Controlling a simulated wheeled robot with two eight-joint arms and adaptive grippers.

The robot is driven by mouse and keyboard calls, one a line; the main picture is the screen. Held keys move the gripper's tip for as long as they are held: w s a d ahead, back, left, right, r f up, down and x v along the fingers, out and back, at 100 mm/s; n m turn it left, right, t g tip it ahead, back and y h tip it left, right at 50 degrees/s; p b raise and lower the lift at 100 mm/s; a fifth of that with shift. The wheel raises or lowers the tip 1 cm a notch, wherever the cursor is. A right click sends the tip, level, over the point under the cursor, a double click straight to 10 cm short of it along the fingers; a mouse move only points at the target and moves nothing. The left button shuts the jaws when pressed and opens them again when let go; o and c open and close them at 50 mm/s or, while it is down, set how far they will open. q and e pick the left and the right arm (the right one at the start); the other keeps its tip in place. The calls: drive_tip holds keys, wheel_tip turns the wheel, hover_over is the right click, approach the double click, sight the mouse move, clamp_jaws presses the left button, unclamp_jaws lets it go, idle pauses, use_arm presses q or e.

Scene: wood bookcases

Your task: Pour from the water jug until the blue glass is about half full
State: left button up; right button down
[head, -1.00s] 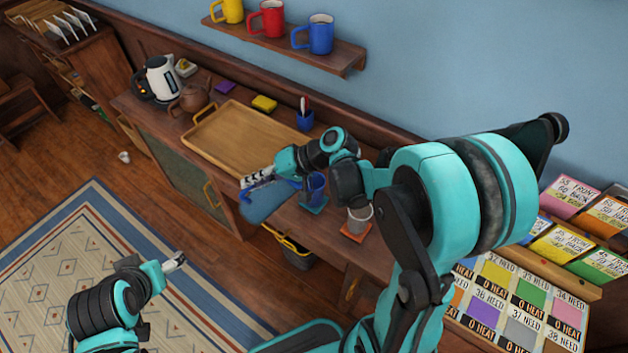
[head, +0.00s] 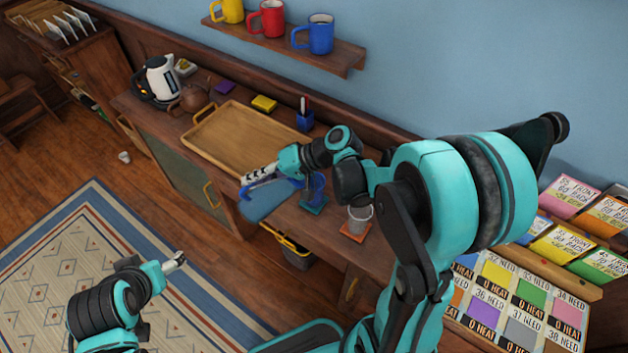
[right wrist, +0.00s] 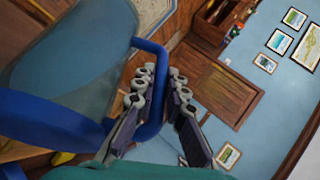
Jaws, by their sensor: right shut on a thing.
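The water jug (head: 264,204) has a see-through blue-grey body and a blue rim and handle. It is tilted, in the air at the counter's front edge. My right gripper (head: 260,176) is shut on its blue handle (right wrist: 150,125), which runs between the fingers in the right wrist view. The jug body (right wrist: 70,65) fills the left of that view. The blue glass (head: 317,187) stands upright on a teal coaster (head: 314,208), just right of the jug. The glass's water level and any stream are too small to tell. My left gripper (head: 175,262) is low over the rug, away from these things.
A grey cup (head: 360,217) stands on an orange coaster (head: 353,233) to the right. A bin (head: 297,257) stands below. Mugs sit on the wall shelf.

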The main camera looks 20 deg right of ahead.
drive_tip(key=shift+d+r+y, duration=0.25)
drive_tip(key=shift+r+y, duration=0.05)
drive_tip(key=shift+r, duration=0.1)
idle(1.8)
